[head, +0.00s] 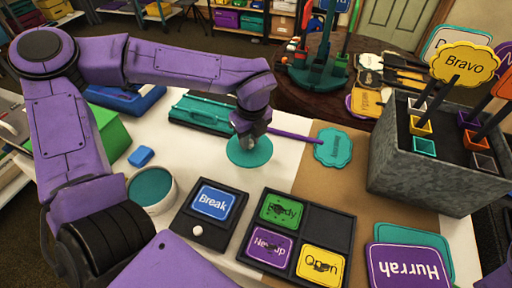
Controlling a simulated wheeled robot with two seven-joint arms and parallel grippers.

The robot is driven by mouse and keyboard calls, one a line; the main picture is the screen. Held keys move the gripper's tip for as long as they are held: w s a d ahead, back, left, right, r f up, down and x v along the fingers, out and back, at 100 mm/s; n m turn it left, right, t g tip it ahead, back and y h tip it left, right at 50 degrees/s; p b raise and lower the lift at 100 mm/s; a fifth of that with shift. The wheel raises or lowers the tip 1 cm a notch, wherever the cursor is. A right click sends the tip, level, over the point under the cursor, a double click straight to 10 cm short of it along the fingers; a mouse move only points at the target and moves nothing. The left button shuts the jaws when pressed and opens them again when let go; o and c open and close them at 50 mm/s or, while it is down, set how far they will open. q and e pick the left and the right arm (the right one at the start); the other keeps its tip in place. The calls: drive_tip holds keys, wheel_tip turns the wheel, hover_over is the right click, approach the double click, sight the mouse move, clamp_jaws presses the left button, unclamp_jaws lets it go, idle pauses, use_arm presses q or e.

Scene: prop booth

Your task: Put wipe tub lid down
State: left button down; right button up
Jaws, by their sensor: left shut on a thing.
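The wipe tub lid (249,155) is a round teal disc over the white table, right of the wipe tub. My left gripper (249,132) points down and is shut on the lid's top; the fingertips are partly hidden by my arm. I cannot tell whether the lid touches the table. The wipe tub (151,207) is a white round tub with a teal inside, standing at the left behind my arm's elbow side. My right gripper is not in view.
A teal sign (333,147) with a purple handle lies close right of the lid. A teal case (205,111) is behind. A blue block (141,156), the Break board (210,204) and a black card tray (338,232) are around. A grey bin (415,180) holds signs.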

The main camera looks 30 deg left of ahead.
sight(256, 147)
use_arm(q)
drive_tip(key=w+f, duration=0.2)
drive_tip(key=shift+d+f, duration=0.3)
drive_tip(key=shift+w+f, duration=0.2)
drive_tip(key=shift+f, duration=1.45)
drive_tip(key=shift+f, duration=0.1)
drive_tip(key=c, duration=0.9)
unclamp_jaws()
drive_tip(key=shift+c, duration=0.2)
drive_tip(key=r, duration=0.4)
drive_tip(key=d+r, duration=0.1)
drive_tip(key=r, duration=0.7)
drive_tip(key=shift+s+d+r, duration=0.1)
drive_tip(key=shift+s+d, duration=0.1)
drive_tip(key=shift+s, duration=0.1)
